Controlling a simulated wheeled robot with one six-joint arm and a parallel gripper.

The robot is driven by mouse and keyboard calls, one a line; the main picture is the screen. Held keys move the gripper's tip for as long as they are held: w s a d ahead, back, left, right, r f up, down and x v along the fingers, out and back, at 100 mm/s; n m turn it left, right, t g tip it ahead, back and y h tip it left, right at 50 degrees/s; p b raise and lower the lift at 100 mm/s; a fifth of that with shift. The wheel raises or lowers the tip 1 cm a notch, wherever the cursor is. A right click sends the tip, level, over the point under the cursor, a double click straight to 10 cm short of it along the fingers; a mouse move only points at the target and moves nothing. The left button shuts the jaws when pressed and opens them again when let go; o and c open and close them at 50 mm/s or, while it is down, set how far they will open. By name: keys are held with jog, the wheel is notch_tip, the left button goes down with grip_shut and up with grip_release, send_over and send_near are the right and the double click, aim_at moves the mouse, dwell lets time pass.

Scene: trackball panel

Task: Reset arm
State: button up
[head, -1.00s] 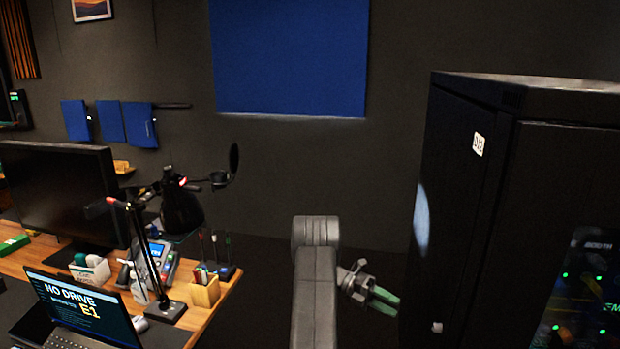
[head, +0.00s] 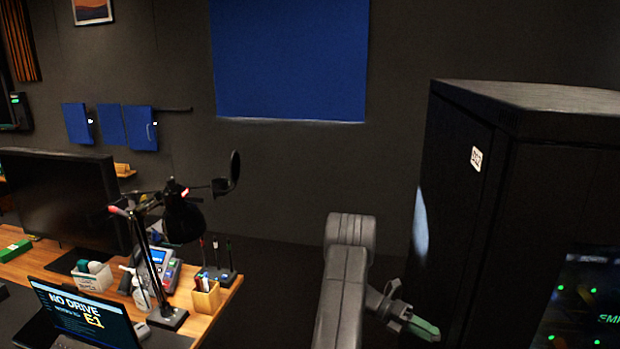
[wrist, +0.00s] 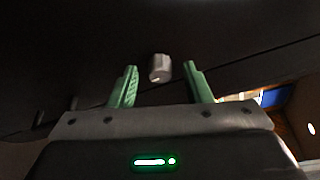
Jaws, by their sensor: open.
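My gripper (head: 422,328) is at the lower right of the head view, beside the left side of a tall black cabinet (head: 470,225). Its green fingers also show in the wrist view (wrist: 161,86), apart and with nothing between them touching either one. A small grey knob-like part (wrist: 159,68) shows beyond the fingertips in the wrist view, on or in front of a dark surface. My arm rises in the lower middle of the head view.
A wooden desk (head: 225,297) at left holds a monitor (head: 60,200), a laptop (head: 85,315), a black lamp (head: 183,218), a phone (head: 160,262) and a pen holder (head: 206,297). A blue panel (head: 290,60) hangs on the back wall. Dark floor shows between desk and cabinet.

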jog(key=shift+s+a+r+m+t+b, duration=0.1)
jog(key=shift+s+m+t+b, duration=0.1)
jog(key=shift+m+t+b, duration=1.3)
jog(key=shift+s+d+r+m+t+b, duration=0.15)
jog(key=shift+m+t+b, duration=0.65)
jog(key=shift+m, duration=1.45)
jog(key=shift+s+a+m+t+b, duration=0.2)
jog(key=shift+m+t+b, duration=0.7)
jog(key=shift+m+t, duration=0.7)
jog(key=shift+m+g, duration=0.25)
jog(key=shift+g, duration=0.05)
jog(key=shift+a+r, duration=0.1)
